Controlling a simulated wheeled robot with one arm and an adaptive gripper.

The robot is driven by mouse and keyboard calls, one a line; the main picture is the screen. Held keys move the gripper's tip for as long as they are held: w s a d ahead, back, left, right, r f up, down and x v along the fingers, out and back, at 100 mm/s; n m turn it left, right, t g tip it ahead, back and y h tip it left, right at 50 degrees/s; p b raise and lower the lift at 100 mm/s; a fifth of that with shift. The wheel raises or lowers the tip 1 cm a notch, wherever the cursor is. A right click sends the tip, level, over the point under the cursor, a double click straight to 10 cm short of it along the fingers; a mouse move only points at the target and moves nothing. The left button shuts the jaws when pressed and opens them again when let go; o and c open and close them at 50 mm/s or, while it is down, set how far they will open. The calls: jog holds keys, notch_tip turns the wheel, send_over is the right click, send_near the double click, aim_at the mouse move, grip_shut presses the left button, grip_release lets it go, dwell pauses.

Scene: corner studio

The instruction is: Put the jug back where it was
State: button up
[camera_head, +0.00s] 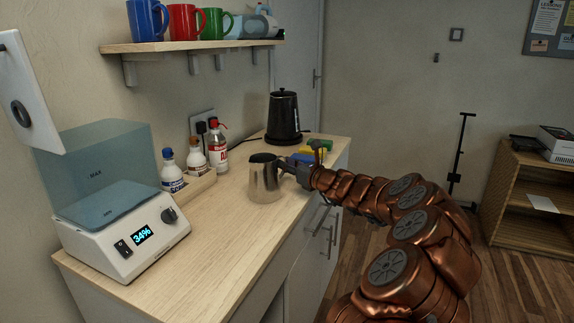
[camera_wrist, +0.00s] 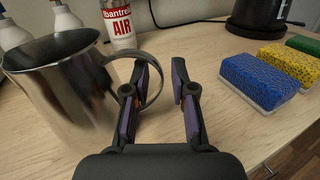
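The jug (camera_head: 264,181) is a shiny metal pitcher standing upright on the wooden counter (camera_head: 225,225). In the wrist view the jug (camera_wrist: 65,95) fills the left side, with its handle (camera_wrist: 154,72) curving towards my fingers. My gripper (camera_head: 294,171) is at the jug's right side, by the handle. In the wrist view my gripper (camera_wrist: 163,76) is open, with a clear gap between the fingers. The left finger overlaps the handle loop; I cannot tell if it touches. Nothing is held between the fingers.
A black kettle (camera_head: 283,118) and several sponges (camera_wrist: 258,82) are behind and to the right. A white machine with a blue-tinted tank (camera_head: 125,240) reads 34%. The front counter is clear; a mug shelf (camera_head: 190,45) hangs above.

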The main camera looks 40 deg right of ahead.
dwell(0.3)
jog(key=shift+r, duration=0.15)
jog(key=s, duration=0.4)
jog(key=s+d, duration=0.1)
jog(key=s, duration=0.6)
jog(key=shift+s+d+p, duration=0.25)
jog(key=shift+s+p, duration=0.05)
jog(key=shift+s, duration=0.1)
